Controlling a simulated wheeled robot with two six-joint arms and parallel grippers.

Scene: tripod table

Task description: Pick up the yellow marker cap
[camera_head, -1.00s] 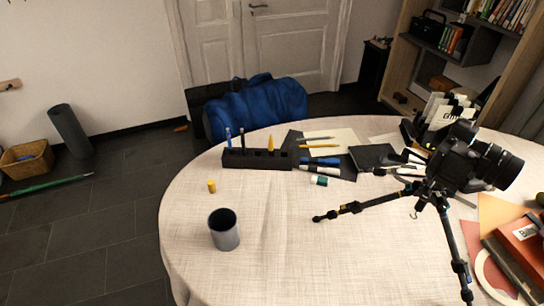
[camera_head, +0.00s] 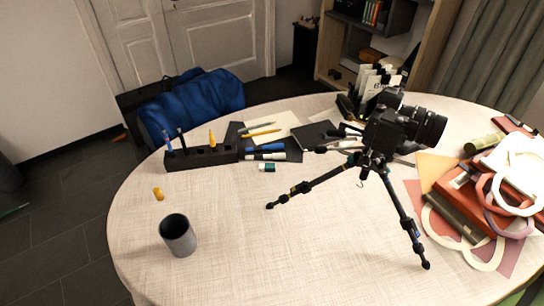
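The yellow marker cap (camera_head: 158,194) is a small yellow cylinder on the left part of the round, cloth-covered table (camera_head: 300,252). It stands apart from other things, behind a grey cup (camera_head: 178,236) and in front of a black pen holder (camera_head: 201,157). Neither of my grippers shows in the head view.
A camera on a black tripod (camera_head: 372,150) stands right of centre with its legs spread. Markers and a teal cap (camera_head: 267,168) lie behind it to the left. Books and paper rings (camera_head: 490,195) crowd the right side. The table's front middle is clear.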

